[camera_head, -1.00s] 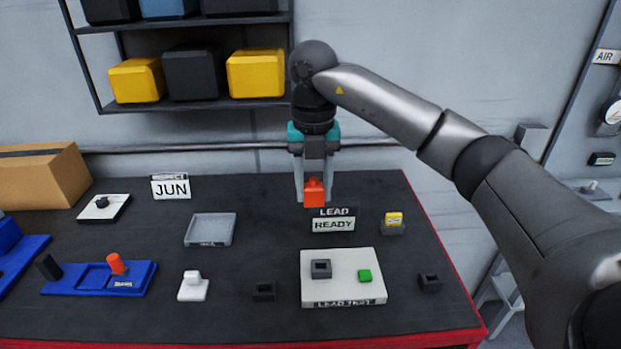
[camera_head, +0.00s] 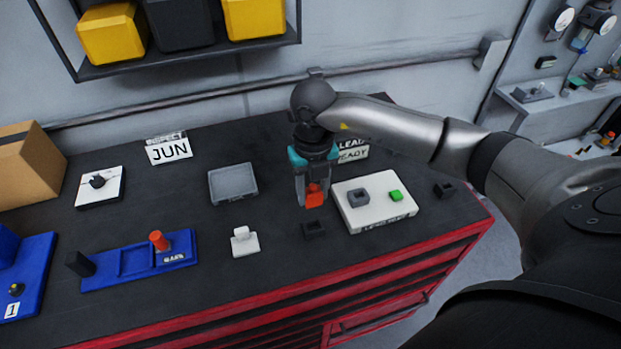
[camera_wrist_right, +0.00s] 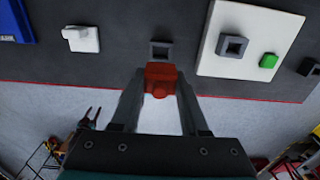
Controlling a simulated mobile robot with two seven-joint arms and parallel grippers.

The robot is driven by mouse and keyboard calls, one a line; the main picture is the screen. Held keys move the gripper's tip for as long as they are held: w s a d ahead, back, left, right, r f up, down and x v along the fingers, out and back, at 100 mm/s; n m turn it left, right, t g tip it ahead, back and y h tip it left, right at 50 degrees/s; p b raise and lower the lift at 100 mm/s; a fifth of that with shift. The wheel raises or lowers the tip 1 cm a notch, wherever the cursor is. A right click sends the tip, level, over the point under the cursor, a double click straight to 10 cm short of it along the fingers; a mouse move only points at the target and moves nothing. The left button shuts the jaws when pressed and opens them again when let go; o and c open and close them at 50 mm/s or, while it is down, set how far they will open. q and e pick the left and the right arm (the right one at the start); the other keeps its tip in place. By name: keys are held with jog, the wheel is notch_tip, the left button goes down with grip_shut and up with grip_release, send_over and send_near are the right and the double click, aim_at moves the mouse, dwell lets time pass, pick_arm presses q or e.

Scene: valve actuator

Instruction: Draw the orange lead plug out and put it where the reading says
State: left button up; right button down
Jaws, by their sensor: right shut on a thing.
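My right gripper (camera_head: 312,192) is shut on the orange lead plug (camera_head: 315,197) and holds it above the bench. The plug also shows between the fingers in the right wrist view (camera_wrist_right: 160,78). A dark square socket (camera_head: 314,229) sits on the bench just below and in front of the plug; the wrist view shows it just beyond the plug. The white lead test board (camera_head: 375,215) has an empty grey socket (camera_head: 358,197) and a green block (camera_head: 396,195). The sign reading LEAD READY (camera_head: 352,153) is partly hidden behind my arm. My left gripper is not in view.
Another dark socket (camera_head: 444,189) lies right of the board. A grey tray (camera_head: 233,184), a white block (camera_head: 243,240), a blue holder (camera_head: 140,260) with an orange peg, and a JUN sign (camera_head: 169,149) stand to the left. The bench's red front edge runs below.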

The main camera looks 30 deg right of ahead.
aim_at(313, 208)
jog(key=shift+d, duration=0.15)
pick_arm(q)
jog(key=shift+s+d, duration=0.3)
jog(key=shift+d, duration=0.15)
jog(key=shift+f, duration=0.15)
pick_arm(e)
jog(key=shift+f, duration=0.1)
notch_tip(313, 208, down, 5)
jog(key=b, duration=0.4)
jog(key=shift+f+b, duration=0.15)
jog(key=shift+b, duration=0.25)
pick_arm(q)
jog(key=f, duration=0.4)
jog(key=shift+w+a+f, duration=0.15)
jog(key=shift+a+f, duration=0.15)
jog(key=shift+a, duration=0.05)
pick_arm(e)
jog(key=shift+f, duration=0.15)
pick_arm(q)
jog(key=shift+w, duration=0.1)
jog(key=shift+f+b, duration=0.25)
jog(key=shift+b, duration=0.1)
pick_arm(e)
jog(key=shift+f, duration=0.15)
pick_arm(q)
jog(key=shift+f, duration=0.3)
pick_arm(e)
jog(key=shift+f, duration=0.35)
